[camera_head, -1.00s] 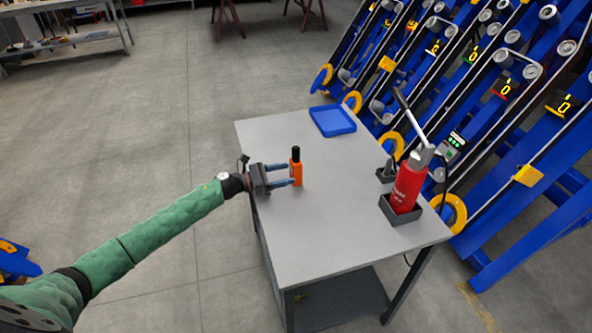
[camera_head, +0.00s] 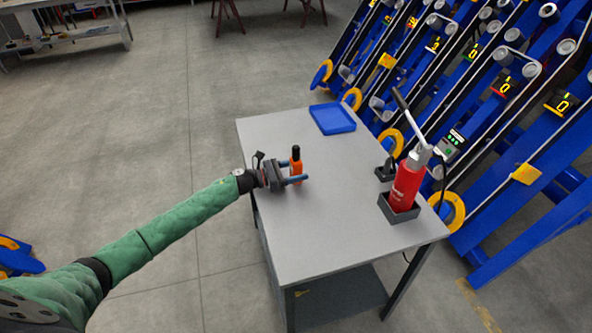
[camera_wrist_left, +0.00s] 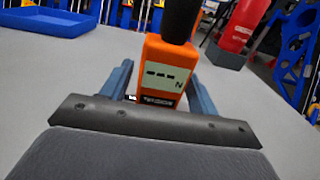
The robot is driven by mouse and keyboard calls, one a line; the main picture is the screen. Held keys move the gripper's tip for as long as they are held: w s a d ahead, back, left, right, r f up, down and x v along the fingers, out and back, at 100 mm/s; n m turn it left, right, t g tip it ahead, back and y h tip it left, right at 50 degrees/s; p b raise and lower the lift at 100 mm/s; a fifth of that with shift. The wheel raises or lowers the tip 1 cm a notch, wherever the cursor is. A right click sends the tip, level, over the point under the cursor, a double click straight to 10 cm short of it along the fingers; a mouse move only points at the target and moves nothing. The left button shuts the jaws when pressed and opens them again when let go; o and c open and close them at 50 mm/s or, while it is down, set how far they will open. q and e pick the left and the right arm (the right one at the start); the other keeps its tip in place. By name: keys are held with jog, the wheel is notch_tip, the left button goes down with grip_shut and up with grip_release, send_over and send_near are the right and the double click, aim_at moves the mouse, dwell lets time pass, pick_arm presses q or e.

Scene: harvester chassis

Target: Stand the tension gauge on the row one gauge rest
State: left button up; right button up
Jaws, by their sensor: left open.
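The tension gauge (camera_head: 296,158) is an orange block with a black top, standing upright on the grey table near its left edge. In the left wrist view the gauge (camera_wrist_left: 165,72) shows a pale display with dashes and an "N", facing the camera. My left gripper (camera_head: 299,172) is open, with one blue finger on each side of the gauge. Whether the fingers touch it I cannot tell. I cannot pick out which fixture is the row one gauge rest. My right gripper is out of view.
A red bottle (camera_head: 407,184) stands in a dark holder at the table's (camera_head: 310,240) right side. A small dark stand (camera_head: 385,171) sits behind it. A blue tray (camera_head: 332,119) lies at the far end. Blue sloped frames (camera_head: 500,185) with rollers and lit numerals stand beyond. The table's near part is clear.

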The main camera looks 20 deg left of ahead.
aim_at(296, 157)
pick_arm(q)
jog(key=c, duration=1)
jog(key=shift+r+p, duration=0.8)
jog(key=shift+r, duration=2.25)
